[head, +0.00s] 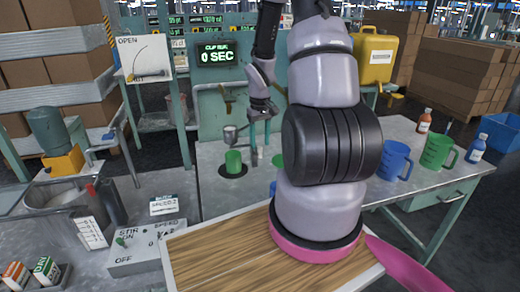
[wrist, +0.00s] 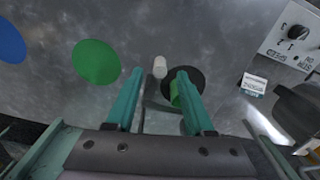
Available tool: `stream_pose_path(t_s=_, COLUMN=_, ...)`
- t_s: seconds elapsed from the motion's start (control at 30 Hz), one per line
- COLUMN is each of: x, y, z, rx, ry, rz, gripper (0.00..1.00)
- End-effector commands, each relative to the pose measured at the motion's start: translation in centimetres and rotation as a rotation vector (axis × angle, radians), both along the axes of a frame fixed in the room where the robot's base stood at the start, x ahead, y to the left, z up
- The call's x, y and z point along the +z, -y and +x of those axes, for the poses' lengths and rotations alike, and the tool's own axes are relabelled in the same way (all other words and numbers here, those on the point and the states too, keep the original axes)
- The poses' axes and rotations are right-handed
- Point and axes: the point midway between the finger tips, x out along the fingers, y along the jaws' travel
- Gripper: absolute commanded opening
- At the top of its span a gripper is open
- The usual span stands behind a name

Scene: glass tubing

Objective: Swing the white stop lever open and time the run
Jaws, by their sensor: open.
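My gripper (head: 260,143) hangs over the grey table with its teal fingers pointing down, open. In the wrist view, a small white cylindrical piece (wrist: 160,67) lies between the fingertips, not gripped; it may be the tip of the white stop lever, but I cannot tell. A green cup (head: 233,162) stands on a black disc (head: 233,172) left of the gripper; it is partly behind a finger in the wrist view (wrist: 175,93). A small metal cup-like part (head: 231,134) is above it. The timer display (head: 215,54) reads 0 SEC. A sign (head: 145,58) shows OPEN above an arc.
Blue (head: 393,160) and green (head: 437,152) mugs and small bottles (head: 477,148) stand at the right of the table. A stir switch box (head: 148,247) sits at the left. A wooden board (head: 215,262) is in front. My arm hides the table's middle.

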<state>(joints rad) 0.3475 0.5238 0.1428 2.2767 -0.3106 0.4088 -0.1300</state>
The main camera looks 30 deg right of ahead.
Motion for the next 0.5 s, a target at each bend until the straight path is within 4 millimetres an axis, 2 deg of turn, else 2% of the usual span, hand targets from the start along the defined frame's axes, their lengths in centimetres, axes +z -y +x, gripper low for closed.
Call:
stream_pose_path(t_s=0.03, x=-1.0, y=-0.1, z=-0.1, rx=0.0, ry=-0.004, rz=0.001, gripper=0.53)
stream_pose_path(t_s=0.2, x=-2.9, y=-0.1, z=0.0, rx=0.0, ry=-0.001, rz=0.0, gripper=0.53)
stream_pose_path(t_s=0.5, x=-3.7, y=0.0, z=0.0, rx=-0.001, ry=0.002, rz=0.0, gripper=0.53)
